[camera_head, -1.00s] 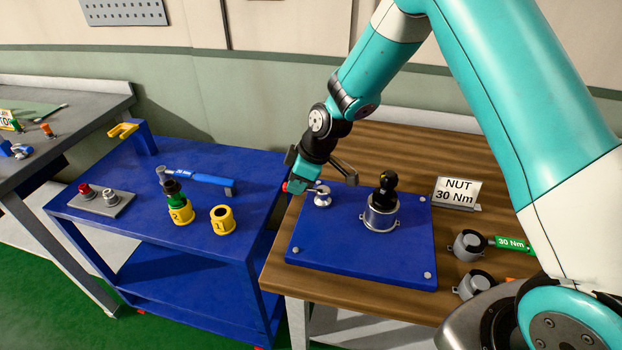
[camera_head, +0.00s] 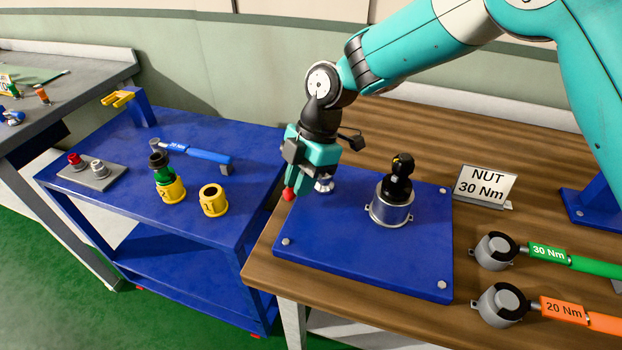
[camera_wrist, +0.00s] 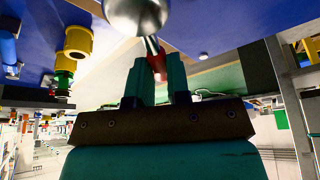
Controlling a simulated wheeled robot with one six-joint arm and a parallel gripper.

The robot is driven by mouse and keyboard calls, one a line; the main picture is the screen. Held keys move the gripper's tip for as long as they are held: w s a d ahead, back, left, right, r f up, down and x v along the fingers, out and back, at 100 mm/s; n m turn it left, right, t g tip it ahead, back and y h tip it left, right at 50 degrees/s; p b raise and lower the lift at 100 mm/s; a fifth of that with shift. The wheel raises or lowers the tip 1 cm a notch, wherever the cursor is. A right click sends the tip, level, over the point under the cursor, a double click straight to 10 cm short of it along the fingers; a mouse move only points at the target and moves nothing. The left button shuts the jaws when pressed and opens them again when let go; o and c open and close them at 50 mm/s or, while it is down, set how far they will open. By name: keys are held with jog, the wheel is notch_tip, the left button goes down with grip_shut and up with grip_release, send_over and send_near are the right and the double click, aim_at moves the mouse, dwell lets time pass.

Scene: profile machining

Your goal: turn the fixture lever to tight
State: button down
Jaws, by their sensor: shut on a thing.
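The fixture lever has a red knob (camera_head: 289,195) and a silver hub (camera_head: 323,186) on the left part of the blue fixture plate (camera_head: 350,262). The lever points from the hub to the left and toward the plate's front edge. My gripper (camera_head: 299,172) is shut on the lever at its knob end and partly hides the rod. In the wrist view, the knob (camera_wrist: 158,64) sits between the two teal fingers, with the hub (camera_wrist: 138,14) beyond. A silver round fixture (camera_head: 389,209) with a black part (camera_head: 398,180) in it stands right of the lever.
A sign reading NUT 30 Nm (camera_head: 484,185) and the green (camera_head: 548,253) and orange (camera_head: 563,309) torque wrenches are on the wooden bench at right. A blue cart (camera_head: 120,212) with yellow sockets stands left across a narrow gap.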

jog(key=n+b, duration=0.1)
jog(key=s+d+n+h+b, duration=0.1)
jog(key=n, duration=0.1)
jog(key=n+g+b, duration=0.1)
jog(key=shift+s+d+f+b, duration=0.2)
jog(key=shift+d+b, duration=0.1)
jog(key=shift+d, duration=0.05)
jog(key=shift+s+d+r+n+h+b, duration=0.1)
jog(key=shift+d+n+h+b, duration=0.2)
jog(key=shift+n+b, duration=0.3)
jog(key=shift+s+d+r+n+h+b, duration=0.1)
jog(key=shift+d+n+h+b, duration=0.3)
jog(key=shift+n, duration=0.3)
jog(key=shift+g, duration=0.3)
jog(key=c, duration=1.1)
grip_release()
jog(key=p+v, duration=1.5)
jog(key=v, duration=0.2)
jog(key=shift+r, duration=0.3)
